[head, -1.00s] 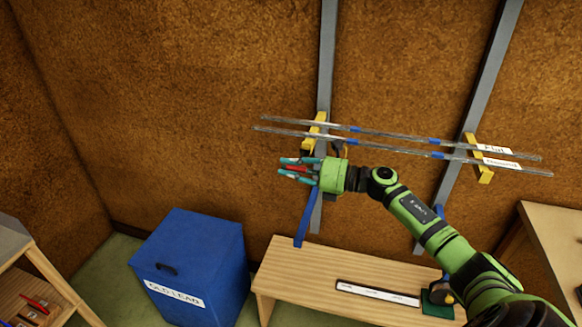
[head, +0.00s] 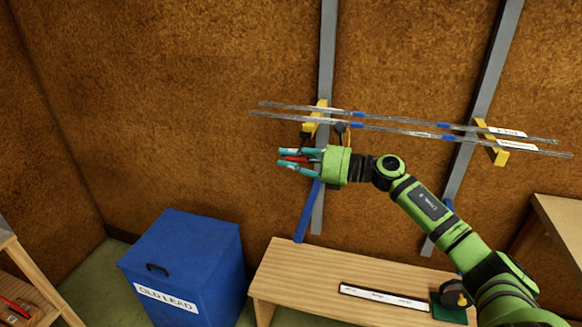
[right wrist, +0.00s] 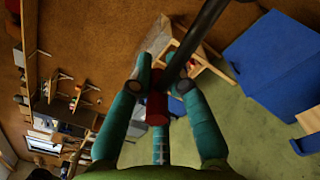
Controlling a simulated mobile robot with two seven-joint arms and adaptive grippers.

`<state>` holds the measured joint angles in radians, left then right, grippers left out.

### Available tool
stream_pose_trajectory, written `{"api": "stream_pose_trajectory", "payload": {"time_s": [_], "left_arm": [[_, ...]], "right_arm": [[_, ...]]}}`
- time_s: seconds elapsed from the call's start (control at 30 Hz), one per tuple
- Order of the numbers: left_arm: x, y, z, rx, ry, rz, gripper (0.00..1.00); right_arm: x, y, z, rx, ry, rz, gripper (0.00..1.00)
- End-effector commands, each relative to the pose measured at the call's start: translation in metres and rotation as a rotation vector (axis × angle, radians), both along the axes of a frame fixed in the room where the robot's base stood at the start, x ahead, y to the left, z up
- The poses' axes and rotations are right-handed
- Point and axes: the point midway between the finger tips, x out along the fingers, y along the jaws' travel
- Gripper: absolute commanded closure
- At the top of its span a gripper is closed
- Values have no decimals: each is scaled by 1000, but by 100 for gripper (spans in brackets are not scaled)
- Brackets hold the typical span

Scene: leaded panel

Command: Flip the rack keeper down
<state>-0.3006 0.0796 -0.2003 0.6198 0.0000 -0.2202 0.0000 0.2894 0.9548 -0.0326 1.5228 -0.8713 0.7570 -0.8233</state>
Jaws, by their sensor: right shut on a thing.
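The rack on the wall has yellow brackets (head: 497,151) holding two long, thin strips (head: 400,131). My right gripper (head: 292,160) is just below the left bracket (head: 316,118). It is shut on a red grip (head: 296,158), which I take to be the rack keeper's handle. In the right wrist view the red grip (right wrist: 157,105) sits between the teal fingers (right wrist: 160,90), with a dark bar (right wrist: 195,40) running from it to the upper right. Where the bar joins the rack is hidden. My left gripper is not in view.
A blue lead bin (head: 190,265) stands at the lower left. A wooden bench (head: 300,275) below the rack carries a white-faced strip (head: 385,297). Blue arms (head: 307,212) angle off the wall uprights. The wall left of the rack is clear.

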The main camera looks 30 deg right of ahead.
Motion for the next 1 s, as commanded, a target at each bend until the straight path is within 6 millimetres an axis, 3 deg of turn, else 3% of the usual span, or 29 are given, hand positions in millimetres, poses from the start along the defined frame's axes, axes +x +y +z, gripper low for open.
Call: {"api": "stream_pose_trajectory", "payload": {"time_s": [0.27, 0.3, 0.33, 0.37, 0.77, 1.0], "left_arm": [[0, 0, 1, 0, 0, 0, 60], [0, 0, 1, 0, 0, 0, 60], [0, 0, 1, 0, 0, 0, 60], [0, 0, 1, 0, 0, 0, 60], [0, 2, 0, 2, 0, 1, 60], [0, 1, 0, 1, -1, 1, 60]], "right_arm": [[0, -1, 3, -17, -12, -2, 100], [0, -1, 3, -17, -12, -2, 79], [0, -1, 3, -16, -12, -2, 67], [0, -1, 3, -16, -11, -2, 61], [-2, -2, 0, -9, -2, 0, 61], [-26, -23, -2, -11, 2, -2, 61]]}}
